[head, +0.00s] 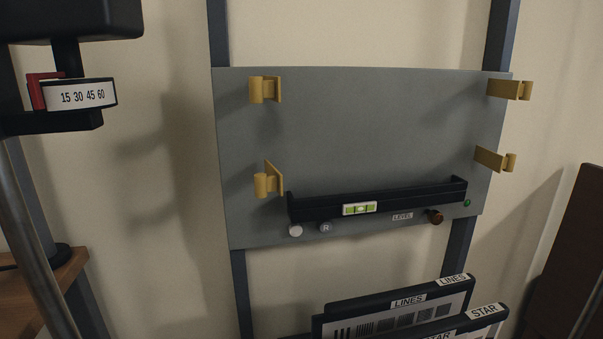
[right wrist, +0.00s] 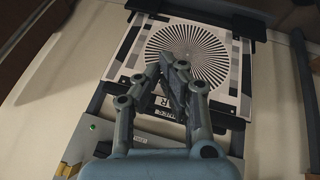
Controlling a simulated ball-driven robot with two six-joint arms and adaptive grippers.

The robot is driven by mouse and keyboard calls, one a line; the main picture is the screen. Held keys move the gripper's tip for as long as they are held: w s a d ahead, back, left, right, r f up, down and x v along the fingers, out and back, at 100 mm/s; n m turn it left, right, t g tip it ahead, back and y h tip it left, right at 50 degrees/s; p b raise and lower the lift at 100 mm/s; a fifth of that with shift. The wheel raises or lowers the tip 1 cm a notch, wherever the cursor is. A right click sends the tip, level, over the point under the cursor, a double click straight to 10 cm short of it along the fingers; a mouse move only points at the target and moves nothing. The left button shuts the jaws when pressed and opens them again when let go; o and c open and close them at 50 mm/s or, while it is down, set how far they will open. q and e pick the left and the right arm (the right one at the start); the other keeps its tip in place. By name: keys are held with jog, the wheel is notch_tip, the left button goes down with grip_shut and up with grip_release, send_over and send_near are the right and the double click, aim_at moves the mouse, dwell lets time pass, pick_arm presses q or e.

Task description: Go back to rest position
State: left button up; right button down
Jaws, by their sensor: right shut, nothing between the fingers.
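Neither of my grippers shows in the head view. In the right wrist view my right gripper (right wrist: 173,68) is shut and empty, its fingertips close together. It appears in front of a white chart with a black radial star pattern (right wrist: 215,65); whether it touches the chart I cannot tell. The label below the star is partly hidden by the fingers. My left gripper is in neither view.
A grey board (head: 360,130) carries yellow clips (head: 268,90) and a black ledge (head: 400,200) with a green level (head: 360,209). Charts labelled LINES (head: 408,301) and STAR (head: 484,312) stand below. A dial (head: 82,96) is at left. A brown panel (head: 572,265) is at right.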

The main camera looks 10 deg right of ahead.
jog(key=s+a+f+m+g+y, duration=0.1)
jog(key=s+a+f+g+y, duration=0.15)
jog(key=s, duration=0.35)
jog(key=s+d+f+g, duration=0.1)
jog(key=s+f, duration=0.1)
jog(key=f, duration=1.1)
jog(key=s+d+f, duration=0.1)
jog(key=s+f, duration=0.2)
jog(key=f, duration=0.9)
jog(key=s+f+g, duration=0.1)
jog(key=s+f, duration=1.2)
jog(key=s, duration=0.4)
jog(key=shift+s+d+f+m+h, duration=0.2)
jog(key=shift+d+f+m+h, duration=0.1)
jog(key=shift+d+h, duration=0.1)
jog(key=shift+g, duration=0.25)
